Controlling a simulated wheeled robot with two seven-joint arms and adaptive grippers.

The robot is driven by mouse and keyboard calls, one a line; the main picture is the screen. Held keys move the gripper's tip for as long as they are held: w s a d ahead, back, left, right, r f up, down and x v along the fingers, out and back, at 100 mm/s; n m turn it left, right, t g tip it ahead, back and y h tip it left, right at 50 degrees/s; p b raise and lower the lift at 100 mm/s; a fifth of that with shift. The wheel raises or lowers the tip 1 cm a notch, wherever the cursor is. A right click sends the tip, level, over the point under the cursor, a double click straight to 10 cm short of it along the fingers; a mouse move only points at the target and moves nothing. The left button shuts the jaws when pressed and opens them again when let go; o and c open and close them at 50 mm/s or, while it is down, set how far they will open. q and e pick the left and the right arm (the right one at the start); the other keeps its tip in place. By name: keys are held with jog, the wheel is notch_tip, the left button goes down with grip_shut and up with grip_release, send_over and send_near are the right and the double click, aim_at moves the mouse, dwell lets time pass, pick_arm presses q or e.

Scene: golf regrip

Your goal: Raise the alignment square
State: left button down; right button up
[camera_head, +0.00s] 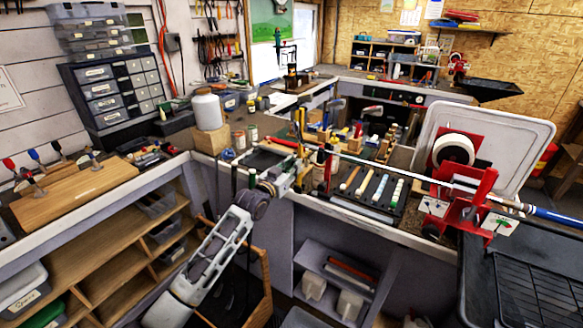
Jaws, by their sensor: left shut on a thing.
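My left arm comes up from the bottom, and my left gripper (268,187) is at the bench's front edge, left of the club. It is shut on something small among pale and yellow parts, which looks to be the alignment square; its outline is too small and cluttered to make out. A golf club shaft (400,174) runs across the bench to a blue grip (555,215) at the right. A red vise (475,195) stands at the shaft's right part. A red upright (328,168) stands by its left end. My right gripper is not in view.
A white bottle (206,110) stands on a wooden block behind my left gripper. A tray of several coloured sticks (372,187) lies under the shaft. A pale panel (510,130) leans behind the vise. A black wire rack (540,290) is at lower right.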

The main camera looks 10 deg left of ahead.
pick_arm(q)
jog(key=c, duration=1.2)
grip_release()
jog(key=shift+d, duration=0.15)
jog(key=v, duration=1.2)
